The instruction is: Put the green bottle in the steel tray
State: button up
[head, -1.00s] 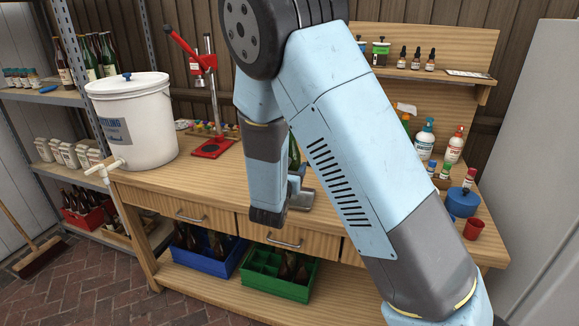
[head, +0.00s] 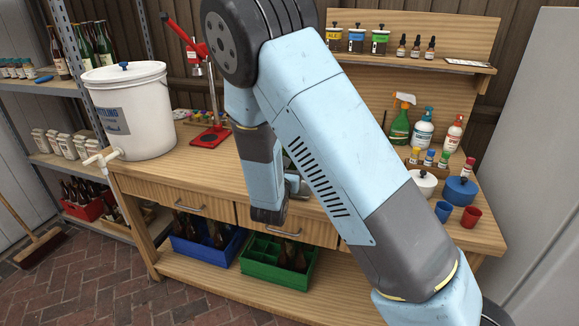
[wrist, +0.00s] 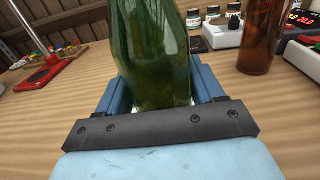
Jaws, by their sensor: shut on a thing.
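The green bottle (wrist: 152,55) stands upright between the blue fingers of my gripper (wrist: 157,88) in the wrist view. My gripper is shut on its lower part; the top is out of that frame. Whether its base touches the bench cannot be told. In the head view my arm hides most of the gripper and bottle. The tray is not clear in the wrist view.
A brown bottle (wrist: 261,38) stands right of the green one, near a white device (wrist: 222,33). A red capper (head: 209,138) and white bucket (head: 128,115) stand on the bench's left. Spray bottles, pots and cups (head: 470,217) crowd its right. Crates (head: 277,270) sit below.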

jog(key=o, duration=1.2)
jog(key=v, duration=1.2)
jog(key=s+d+r+m+g+h, duration=0.2)
jog(key=s+d+r+m+g, duration=0.15)
jog(key=d+m, duration=0.35)
jog(key=s+d+r+m+g+h, duration=0.2)
jog(key=d+r+m+g, duration=0.3)
jog(key=d, duration=0.4)
jog(key=s+d+r+m+g+h, duration=0.25)
jog(key=d+r+m+g, duration=0.2)
jog(key=d+m, duration=0.35)
jog(key=s+r+m+y, duration=0.3)
jog(key=s+m, duration=0.1)
jog(key=s, duration=0.1)
jog(key=s+r+m+y, duration=0.4)
jog(key=s+r+m+t+y, duration=0.1)
jog(key=s+r+m+y, duration=0.2)
jog(key=s+m+y, duration=0.1)
jog(key=shift+s+r+m+y, duration=0.15)
jog(key=shift+s+m+y, duration=0.2)
jog(key=shift+s, duration=0.55)
